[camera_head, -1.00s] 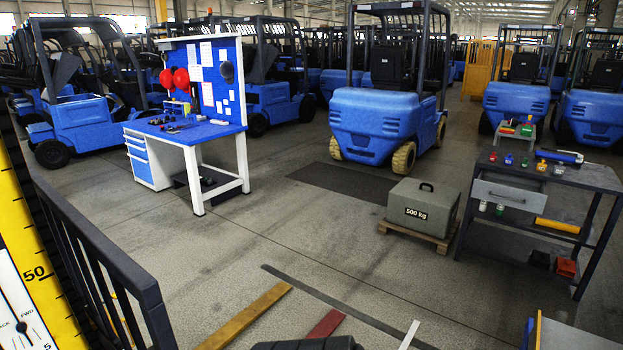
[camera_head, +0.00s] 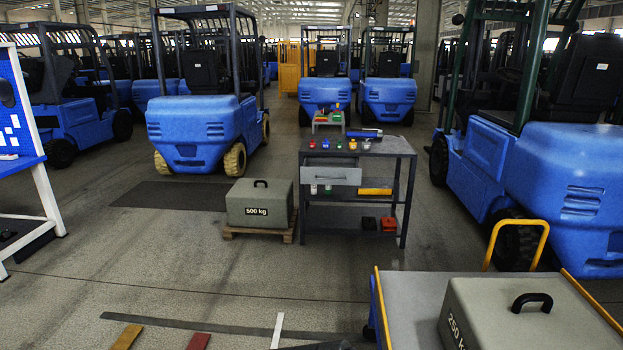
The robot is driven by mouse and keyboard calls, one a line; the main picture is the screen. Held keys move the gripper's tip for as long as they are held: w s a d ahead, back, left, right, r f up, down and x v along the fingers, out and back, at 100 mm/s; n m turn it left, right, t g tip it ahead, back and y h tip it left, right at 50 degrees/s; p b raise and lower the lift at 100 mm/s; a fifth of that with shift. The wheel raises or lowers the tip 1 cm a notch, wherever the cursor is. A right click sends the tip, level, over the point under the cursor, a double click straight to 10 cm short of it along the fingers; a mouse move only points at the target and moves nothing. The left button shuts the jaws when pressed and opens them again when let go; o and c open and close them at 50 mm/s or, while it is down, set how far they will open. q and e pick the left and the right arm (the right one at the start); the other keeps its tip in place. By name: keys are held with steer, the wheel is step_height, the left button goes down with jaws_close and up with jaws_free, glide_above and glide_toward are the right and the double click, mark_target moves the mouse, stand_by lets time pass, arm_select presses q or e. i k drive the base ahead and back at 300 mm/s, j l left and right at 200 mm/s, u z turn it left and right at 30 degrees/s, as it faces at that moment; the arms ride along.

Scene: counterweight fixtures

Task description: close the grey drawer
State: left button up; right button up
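The grey drawer (camera_head: 331,175) is in the left part of a dark workbench (camera_head: 394,147) near the middle of the head view. Its front has a handle and stands forward of the bench top, with a strip of its inside showing above the front, so it looks pulled open. What lies in it is too small to tell. Neither of my grippers is in view.
A 500 kg block (camera_head: 259,204) on a pallet (camera_head: 240,232) stands close left of the bench. A cart (camera_head: 400,290) with a 250 kg block (camera_head: 497,318) is at the lower right. Forklifts (camera_head: 204,128) stand around.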

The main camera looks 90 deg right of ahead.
mark_target(324, 170)
steer(key=z, duration=2.95)
